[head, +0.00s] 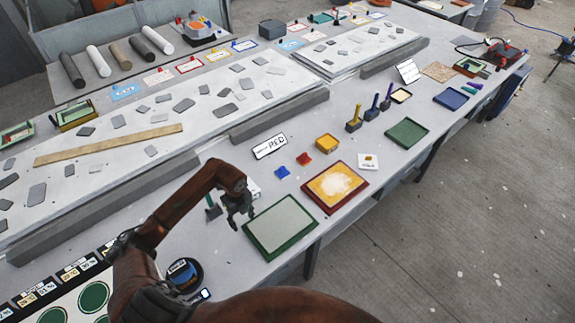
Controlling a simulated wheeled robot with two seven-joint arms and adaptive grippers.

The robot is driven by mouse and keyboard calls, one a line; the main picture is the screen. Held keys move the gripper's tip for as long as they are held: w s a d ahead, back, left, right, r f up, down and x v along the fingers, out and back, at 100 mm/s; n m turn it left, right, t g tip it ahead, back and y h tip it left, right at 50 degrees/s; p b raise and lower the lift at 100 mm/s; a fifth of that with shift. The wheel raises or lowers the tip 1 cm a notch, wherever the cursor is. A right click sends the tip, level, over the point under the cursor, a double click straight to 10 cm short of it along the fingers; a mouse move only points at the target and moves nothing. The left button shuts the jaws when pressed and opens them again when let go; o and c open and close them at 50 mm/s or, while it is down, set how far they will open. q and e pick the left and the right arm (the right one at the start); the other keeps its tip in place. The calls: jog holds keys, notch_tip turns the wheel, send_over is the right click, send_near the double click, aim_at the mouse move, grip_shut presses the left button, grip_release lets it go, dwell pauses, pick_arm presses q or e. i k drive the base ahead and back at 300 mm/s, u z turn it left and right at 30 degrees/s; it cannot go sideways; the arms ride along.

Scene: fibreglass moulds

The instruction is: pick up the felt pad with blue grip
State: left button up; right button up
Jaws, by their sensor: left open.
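Several small upright tools with handles stand on the right part of the table. Two have blue handles, a nearer blue-handled tool (372,109) and a farther one (386,100). A yellow-handled tool (354,119) stands left of them. I cannot tell which, if any, is a felt pad. My left gripper (239,215) is open and empty, pointing down by the near-left corner of a green-rimmed tray. It is well apart from the blue-handled tools. My right gripper is out of view.
The green-rimmed tray (280,227) and a red-rimmed tray (335,187) lie near the table's front edge. A small upright tool (213,208) stands just left of my gripper.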

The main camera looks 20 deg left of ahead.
aim_at(282, 174)
jog(key=i, duration=1.15)
